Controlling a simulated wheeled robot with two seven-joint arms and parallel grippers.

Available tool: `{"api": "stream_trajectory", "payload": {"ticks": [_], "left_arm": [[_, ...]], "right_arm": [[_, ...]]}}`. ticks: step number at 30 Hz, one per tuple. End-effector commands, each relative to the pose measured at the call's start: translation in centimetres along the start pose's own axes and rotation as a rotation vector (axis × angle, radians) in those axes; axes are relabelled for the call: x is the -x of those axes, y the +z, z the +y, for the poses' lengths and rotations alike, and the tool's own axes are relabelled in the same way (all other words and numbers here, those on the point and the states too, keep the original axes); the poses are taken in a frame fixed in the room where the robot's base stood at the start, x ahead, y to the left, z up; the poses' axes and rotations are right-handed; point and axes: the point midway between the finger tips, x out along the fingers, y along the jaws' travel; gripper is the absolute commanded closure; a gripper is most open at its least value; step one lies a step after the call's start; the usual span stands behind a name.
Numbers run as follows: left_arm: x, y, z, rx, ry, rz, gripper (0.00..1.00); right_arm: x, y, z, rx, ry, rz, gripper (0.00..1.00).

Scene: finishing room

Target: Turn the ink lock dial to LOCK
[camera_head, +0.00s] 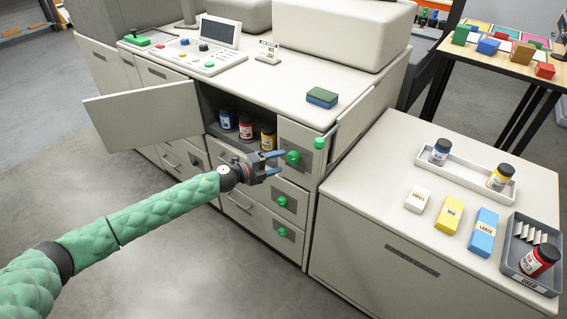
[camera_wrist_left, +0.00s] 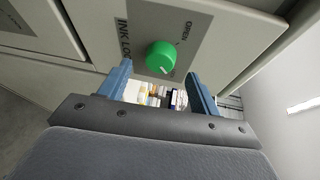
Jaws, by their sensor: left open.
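The ink lock dial (camera_wrist_left: 161,56) is a round green knob on a grey plate, lettered "INK LO..." and "OPEN", in the left wrist view. A small pale mark shows near its lower edge; I cannot tell which word it points at. In the head view the dial (camera_head: 293,157) is on the cabinet front, right of the open ink compartment. My left gripper (camera_head: 282,161) is open and empty just in front of it. In the left wrist view its blue fingers (camera_wrist_left: 158,74) are spread either side of the dial, apparently not touching it. My right gripper is out of view.
A cabinet door (camera_head: 143,116) stands open on the left, beside ink jars (camera_head: 246,127) in the compartment. More green knobs (camera_head: 282,202) are below the dial. A green-ended handle (camera_head: 319,143) is close right. A low cabinet (camera_head: 400,262) stands at the right.

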Motion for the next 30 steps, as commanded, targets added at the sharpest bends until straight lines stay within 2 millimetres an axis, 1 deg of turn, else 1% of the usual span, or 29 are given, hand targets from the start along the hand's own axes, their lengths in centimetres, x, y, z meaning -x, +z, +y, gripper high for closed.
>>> {"api": "stream_trajectory", "payload": {"ticks": [1,6,10,14,26,29,30], "left_arm": [[0.8,0.0,0.3,-0.001,0.001,0.000,0.37],[2.6,0.0,0.2,0.000,0.001,0.000,0.37],[3.3,-0.1,0.1,0.000,0.000,0.001,0.37],[3.6,-0.1,0.1,0.000,0.000,0.001,0.37],[3.6,-0.1,0.1,0.000,0.000,0.001,0.37],[3.6,0.3,0.0,0.000,0.000,-0.016,0.37],[3.6,0.7,0.0,0.000,-0.001,-0.037,0.37]], "right_arm": [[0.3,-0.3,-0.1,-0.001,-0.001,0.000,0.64],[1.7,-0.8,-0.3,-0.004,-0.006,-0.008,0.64],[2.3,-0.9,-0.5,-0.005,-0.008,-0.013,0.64],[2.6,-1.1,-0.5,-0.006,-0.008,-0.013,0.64],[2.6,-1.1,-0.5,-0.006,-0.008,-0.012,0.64],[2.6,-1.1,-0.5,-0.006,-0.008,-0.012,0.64],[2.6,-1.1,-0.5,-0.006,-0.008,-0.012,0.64]]}}
